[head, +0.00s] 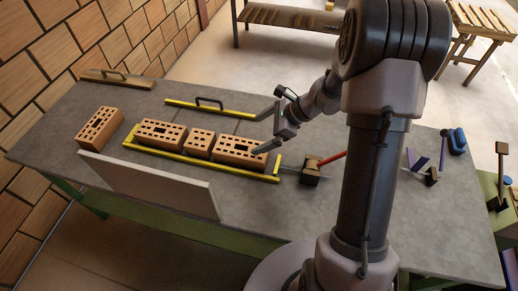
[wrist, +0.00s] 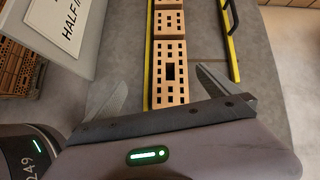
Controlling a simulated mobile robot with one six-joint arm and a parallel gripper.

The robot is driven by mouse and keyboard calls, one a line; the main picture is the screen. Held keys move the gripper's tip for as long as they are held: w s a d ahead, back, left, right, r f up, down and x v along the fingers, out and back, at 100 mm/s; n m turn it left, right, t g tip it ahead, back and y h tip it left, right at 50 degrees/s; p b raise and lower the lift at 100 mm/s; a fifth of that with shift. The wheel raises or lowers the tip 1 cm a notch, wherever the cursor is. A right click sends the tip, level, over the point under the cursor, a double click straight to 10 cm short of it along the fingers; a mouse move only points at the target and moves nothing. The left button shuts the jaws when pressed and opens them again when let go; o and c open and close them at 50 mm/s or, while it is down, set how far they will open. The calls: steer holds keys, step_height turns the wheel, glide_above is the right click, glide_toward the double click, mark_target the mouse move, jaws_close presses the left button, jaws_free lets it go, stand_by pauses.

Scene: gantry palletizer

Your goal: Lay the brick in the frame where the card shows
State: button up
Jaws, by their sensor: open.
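The yellow frame (head: 200,165) lies on the grey bench. A row of holed orange bricks lies along it: a long left brick (head: 160,133), a short middle brick (head: 200,141) and a long right brick (head: 240,150). Another long brick (head: 98,128) lies loose left of the frame. The card (head: 150,185) is a white board in front, its face turned away; the wrist view shows part of its text, "HALF", on the card (wrist: 72,28). My gripper (head: 265,131) is open at the right brick, which shows between its fingers in the wrist view (wrist: 170,85). Finger contact cannot be told.
A yellow bar with a black handle (head: 210,105) lies behind the row. A wooden float (head: 115,77) is at the back left. A red-handled tool (head: 312,172) lies right of the frame, with blue and purple items (head: 455,141) farther right. A brick wall bounds the left.

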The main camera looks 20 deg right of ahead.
steer(key=s+a+r+n+h, duration=0.1)
steer(key=s+a+r+n, duration=0.4)
steer(key=r, duration=0.3)
steer(key=s+a+r+n+h, duration=0.1)
steer(key=s+a+r+n, duration=0.35)
steer(key=s+r, duration=0.3)
steer(key=s+r+n+t+h, duration=0.1)
steer(key=s+r+n+h, duration=0.2)
steer(key=s+r+n, duration=0.2)
steer(key=s+n, duration=0.3)
steer(key=s, duration=0.4)
steer(key=shift+d, duration=0.35)
steer(key=shift+f+b, duration=0.5)
steer(key=shift+b, duration=0.05)
